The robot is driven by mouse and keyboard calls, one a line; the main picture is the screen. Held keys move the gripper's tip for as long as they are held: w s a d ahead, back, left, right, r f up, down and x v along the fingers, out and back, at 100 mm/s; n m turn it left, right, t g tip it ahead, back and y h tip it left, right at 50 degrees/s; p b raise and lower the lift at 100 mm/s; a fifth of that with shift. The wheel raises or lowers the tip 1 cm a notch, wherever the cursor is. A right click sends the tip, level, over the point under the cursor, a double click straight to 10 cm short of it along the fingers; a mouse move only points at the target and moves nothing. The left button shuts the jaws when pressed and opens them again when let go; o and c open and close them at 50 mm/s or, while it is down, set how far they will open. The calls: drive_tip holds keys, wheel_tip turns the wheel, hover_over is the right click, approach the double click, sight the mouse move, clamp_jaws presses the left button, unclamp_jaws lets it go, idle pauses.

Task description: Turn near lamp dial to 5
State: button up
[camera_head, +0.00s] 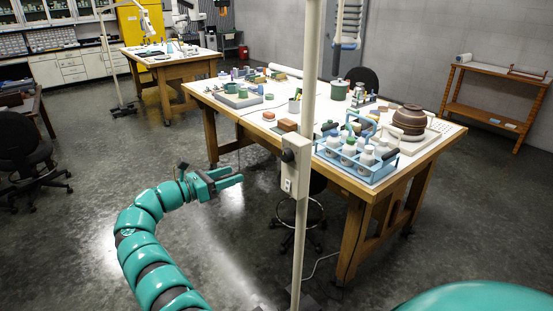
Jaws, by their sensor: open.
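The near lamp's pale pole (310,75) rises through the middle of the head view. A light grey control box (297,181) is fixed to it at about the table's height. A dark round dial (288,156) sticks out of the upper part of the box, on its left side. The number it points to is too small to read. My teal gripper (235,176) is open and empty, left of the box and a little lower than the dial. It points right, with a clear gap to the box. Nothing hides the dial.
A wooden worktable (393,182) stands behind the pole. It bears a blue bottle carrier (375,173), a brown pot (409,119) and small blocks. A round stool (302,212) stands under it. A cable (320,262) lies near the pole's base.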

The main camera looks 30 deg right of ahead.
sight(283, 157)
drive_tip(key=d+p, duration=0.4)
drive_tip(key=d, duration=1.1)
drive_tip(key=shift+d+r, duration=0.15)
drive_tip(key=shift+d+p, duration=0.35)
drive_tip(key=shift+d, duration=0.5)
drive_tip(key=c, duration=1)
